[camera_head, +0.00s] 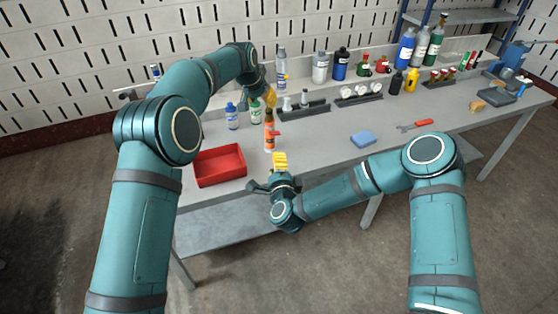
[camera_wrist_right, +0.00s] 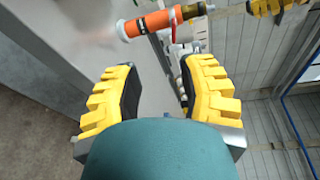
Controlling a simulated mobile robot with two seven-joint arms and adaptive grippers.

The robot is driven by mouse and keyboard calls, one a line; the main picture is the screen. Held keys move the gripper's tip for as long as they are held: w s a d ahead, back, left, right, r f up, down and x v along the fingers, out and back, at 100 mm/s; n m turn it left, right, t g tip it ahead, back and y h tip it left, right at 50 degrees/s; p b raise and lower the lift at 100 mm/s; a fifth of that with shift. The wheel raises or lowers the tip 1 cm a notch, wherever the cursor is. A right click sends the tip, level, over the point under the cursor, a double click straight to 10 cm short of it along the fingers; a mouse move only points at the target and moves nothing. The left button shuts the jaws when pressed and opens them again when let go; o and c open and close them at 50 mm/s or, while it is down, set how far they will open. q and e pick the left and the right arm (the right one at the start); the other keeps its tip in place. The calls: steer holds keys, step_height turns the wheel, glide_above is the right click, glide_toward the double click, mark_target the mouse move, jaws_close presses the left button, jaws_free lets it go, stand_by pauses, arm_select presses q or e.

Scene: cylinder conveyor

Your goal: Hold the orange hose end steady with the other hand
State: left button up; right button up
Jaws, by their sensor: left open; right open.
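The orange hose end (camera_head: 269,136) stands roughly upright at the bench's front part, with a red piece at its side and a brass-coloured tip. It lies across the top of the right wrist view (camera_wrist_right: 148,25), beyond my fingertips. My right gripper (camera_head: 280,160) has yellow fingers just in front of and below it in the picture. The fingers are spread and empty in the right wrist view (camera_wrist_right: 162,68), apart from the hose end. My left gripper (camera_head: 270,98) is open near the brass tip; whether it touches is unclear. It shows partly in the right wrist view (camera_wrist_right: 275,8).
A red tray (camera_head: 220,182) lies left of the hose end. A blue sponge (camera_head: 363,139) and a red-handled wrench (camera_head: 415,125) lie to the right. Bottles and dark racks (camera_head: 305,111) line the back. The bench (camera_head: 320,150) is clear around the sponge.

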mark_target(276, 133)
steer(key=shift+m+t+h, duration=0.3)
steer(key=shift+m+h, duration=0.3)
steer(key=shift+m, duration=0.2)
steer(key=w, duration=1.4)
steer(key=shift+w+r, duration=0.15)
steer(key=shift+w, duration=0.2)
steer(key=shift+d, duration=0.1)
jaws_close()
